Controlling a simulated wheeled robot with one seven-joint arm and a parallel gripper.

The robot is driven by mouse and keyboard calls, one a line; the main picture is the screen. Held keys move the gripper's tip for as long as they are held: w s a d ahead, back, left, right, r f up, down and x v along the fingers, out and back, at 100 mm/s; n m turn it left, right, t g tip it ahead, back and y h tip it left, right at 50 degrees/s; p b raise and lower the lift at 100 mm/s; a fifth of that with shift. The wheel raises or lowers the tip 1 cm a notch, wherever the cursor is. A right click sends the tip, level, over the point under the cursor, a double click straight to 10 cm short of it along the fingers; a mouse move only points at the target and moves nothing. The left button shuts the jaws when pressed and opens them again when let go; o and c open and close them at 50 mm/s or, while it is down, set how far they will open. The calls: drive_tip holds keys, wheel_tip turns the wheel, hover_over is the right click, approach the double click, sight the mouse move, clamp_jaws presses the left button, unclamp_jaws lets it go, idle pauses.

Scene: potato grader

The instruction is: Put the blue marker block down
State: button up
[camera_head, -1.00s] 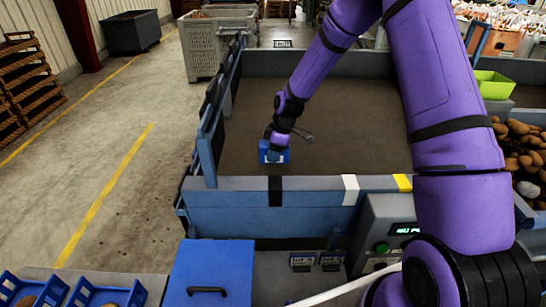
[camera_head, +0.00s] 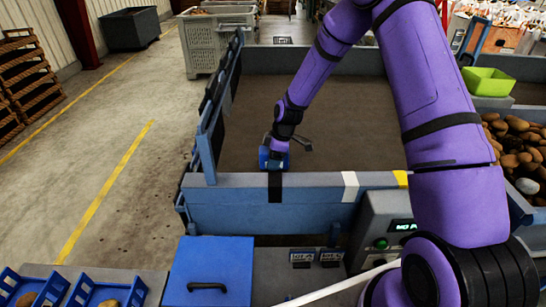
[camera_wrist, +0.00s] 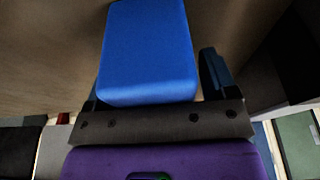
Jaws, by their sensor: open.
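The blue marker block (camera_head: 269,160) is at the near edge of the brown belt (camera_head: 330,120), just behind the blue front rail, which seems to hide its lower edge. My gripper (camera_head: 278,149) is open around the block; in the wrist view a gap shows between the block and the right finger. The left finger is mostly hidden behind the block. I cannot tell whether the block's underside touches the belt.
The front rail (camera_head: 320,181) carries black, white and yellow tape marks, with the black mark (camera_head: 275,187) just below the block. A lime-green tray (camera_head: 488,82) and potatoes (camera_head: 518,145) lie to the right. The belt around the block is otherwise clear.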

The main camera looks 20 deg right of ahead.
drive_tip(key=v, duration=1.2)
drive_tip(key=shift+d+r, duration=0.1)
drive_tip(key=shift+r, duration=0.15)
drive_tip(key=s+d+r+m+t+h, duration=0.1)
drive_tip(key=s+r+m, duration=0.2)
drive_tip(key=s+r, duration=0.55)
drive_tip(key=s+d+r+m+t+h, duration=0.1)
drive_tip(key=s+r+m+h, duration=0.15)
drive_tip(key=s+r, duration=0.6)
drive_tip(key=s+d+r+m+t, duration=0.1)
drive_tip(key=s+r+m, duration=0.3)
drive_tip(key=s, duration=0.5)
drive_tip(key=s+r+m+t, duration=0.1)
drive_tip(key=s+r+m, duration=0.4)
drive_tip(key=s, duration=0.5)
drive_tip(key=shift+s+d+r+y, duration=0.3)
drive_tip(key=shift+d+r+y, duration=0.1)
drive_tip(key=shift+r, duration=0.35)
